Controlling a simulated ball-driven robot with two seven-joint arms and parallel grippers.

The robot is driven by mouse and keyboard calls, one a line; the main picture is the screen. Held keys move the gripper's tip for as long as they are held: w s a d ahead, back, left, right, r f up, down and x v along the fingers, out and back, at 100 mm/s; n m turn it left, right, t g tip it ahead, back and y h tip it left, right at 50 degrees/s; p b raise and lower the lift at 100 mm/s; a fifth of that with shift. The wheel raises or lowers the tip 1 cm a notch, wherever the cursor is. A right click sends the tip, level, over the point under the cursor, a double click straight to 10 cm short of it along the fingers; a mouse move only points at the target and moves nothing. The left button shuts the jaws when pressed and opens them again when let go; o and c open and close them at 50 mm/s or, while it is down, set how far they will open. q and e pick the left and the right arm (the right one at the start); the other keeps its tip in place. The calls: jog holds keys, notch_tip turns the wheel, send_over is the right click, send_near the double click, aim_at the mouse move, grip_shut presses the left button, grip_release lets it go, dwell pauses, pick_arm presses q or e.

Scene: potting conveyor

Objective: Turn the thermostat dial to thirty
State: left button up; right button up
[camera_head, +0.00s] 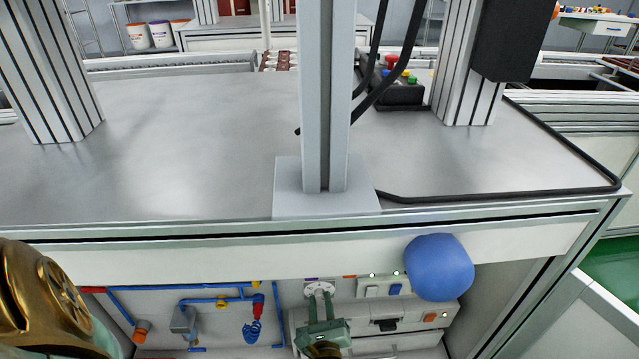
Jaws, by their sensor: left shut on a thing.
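The thermostat dial (320,286) is a small pale round disc on the front panel below the worktop's edge, at the lower middle of the head view. My left gripper (319,293) reaches up to it from below, its green body at the bottom of the picture. Its two slim fingers are shut on the dial's middle and hide part of its face. The dial's marks and pointer are too small to read. My right gripper is not in view.
A blue rounded shape (440,267) stands in front of the panel to the right. White switch boxes (384,289) sit right of the dial, and blue pipes (200,288) run to its left. The grey worktop (190,150) overhangs the panel; a post (325,100) stands on it.

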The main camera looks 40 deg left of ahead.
pick_arm(q)
jog(key=m, duration=0.3)
jog(key=shift+p, duration=0.3)
jog(key=shift+s+m, duration=0.1)
jog(key=shift+m, duration=0.3)
jog(key=m+p, duration=0.1)
jog(key=m, duration=0.2)
jog(key=shift+m, duration=0.3)
jog(key=m, duration=0.5)
jog(key=shift+f+p, duration=0.15)
jog(key=shift+p, duration=0.25)
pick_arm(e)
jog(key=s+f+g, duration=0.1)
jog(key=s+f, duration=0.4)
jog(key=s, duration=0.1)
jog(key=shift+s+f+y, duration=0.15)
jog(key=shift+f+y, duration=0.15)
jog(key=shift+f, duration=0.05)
pick_arm(q)
jog(key=shift+m, duration=0.3)
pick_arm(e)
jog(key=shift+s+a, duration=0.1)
pick_arm(q)
jog(key=o, duration=1)
jog(key=shift+d, duration=0.1)
